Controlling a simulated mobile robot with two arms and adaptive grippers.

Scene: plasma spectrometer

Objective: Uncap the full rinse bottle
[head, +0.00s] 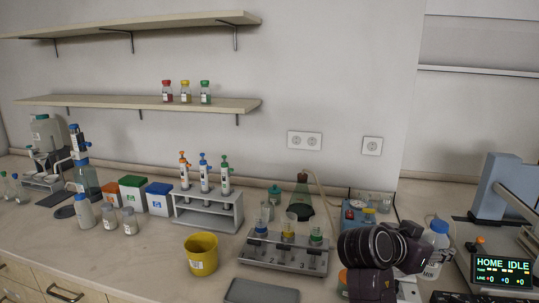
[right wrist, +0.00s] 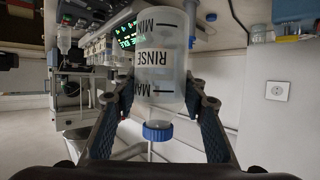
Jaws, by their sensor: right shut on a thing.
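The rinse bottle (head: 438,243) is translucent white with a blue cap (head: 439,226) on it. It stands upright at the right of the head view, partly hidden behind my right gripper (head: 418,258). In the right wrist view the picture is upside down. There the bottle (right wrist: 160,62) shows its RINSE print and level marks, with the blue cap (right wrist: 158,131) at the lower end. My right gripper (right wrist: 166,98) is shut on the bottle body, one finger on each side. Whether its base touches the bench is hidden. My left gripper is not in view.
An instrument with a HOME IDLE screen (head: 503,270) stands close right of the bottle. A steel rack with small beakers (head: 284,262), a yellow bin (head: 201,254) and a pipette stand (head: 207,216) are to the left. Bare bench lies at the front left.

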